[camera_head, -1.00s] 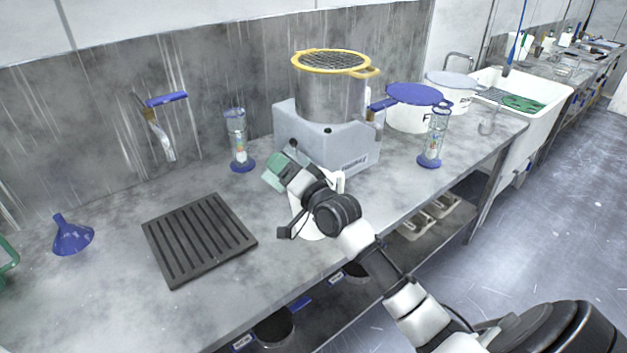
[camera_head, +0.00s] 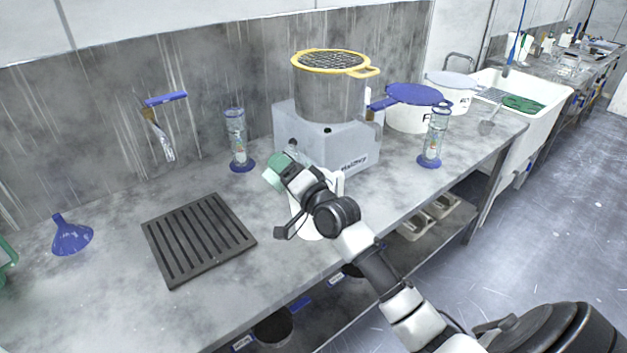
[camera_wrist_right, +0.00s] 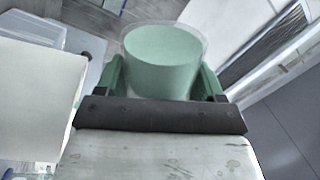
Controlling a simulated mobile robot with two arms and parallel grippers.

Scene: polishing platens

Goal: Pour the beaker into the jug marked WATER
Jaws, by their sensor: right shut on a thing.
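My right gripper (camera_head: 283,173) is shut on the beaker, above the worktop in front of the grey machine. In the right wrist view the beaker (camera_wrist_right: 163,62) sits between the green fingers, with a clear rim and pale green contents. In the head view, a green patch at the gripper's tip shows where it is held, but beaker and fingers are hard to tell apart. A white jug (camera_head: 306,222) stands on the worktop behind my right wrist, which hides most of it. No marking on it can be read. My left gripper is out of view.
A grey machine (camera_head: 345,153) carries a pot with a yellow-rimmed sieve (camera_head: 331,62). Glass cylinders with blue bases (camera_head: 237,140) (camera_head: 434,140) stand either side. A dark slatted mat (camera_head: 198,238) and blue funnel (camera_head: 71,236) lie left. White buckets (camera_head: 408,118) stand at the back right.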

